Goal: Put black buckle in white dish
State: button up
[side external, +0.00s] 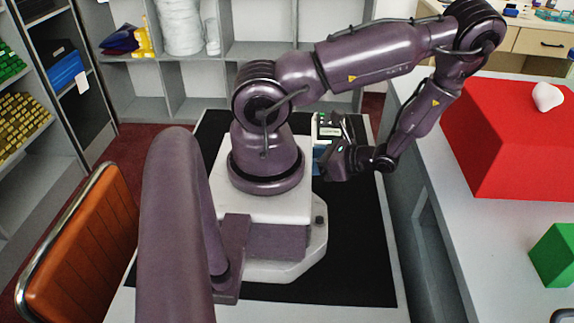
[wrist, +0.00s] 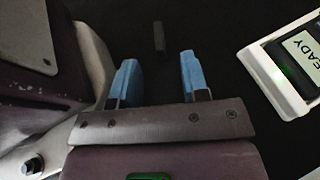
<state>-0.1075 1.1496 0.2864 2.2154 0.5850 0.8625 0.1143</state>
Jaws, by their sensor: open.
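My gripper (wrist: 157,75) shows in the wrist view with its two blue-tipped fingers apart and nothing between them. A small dark upright piece (wrist: 158,37), which looks like the black buckle, lies on the black surface just beyond the fingertips, roughly in line with the gap. It barely stands out from the black. In the side view my gripper is low over the black mat beside my base, and its fingertips are hard to make out. I cannot pick out the buckle there. No white dish is clearly recognisable in either view.
A white device with a lit "READY" display (wrist: 290,65) stands right of the fingers in the wrist view. The black mat (side external: 350,265) is bare at the front. On the right counter are a red block (side external: 510,150) bearing a white lump (side external: 547,97), and a green block (side external: 556,255).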

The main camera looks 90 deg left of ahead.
jog(key=shift+x, duration=3.8)
jog(key=shift+d+f, duration=0.1)
grip_shut()
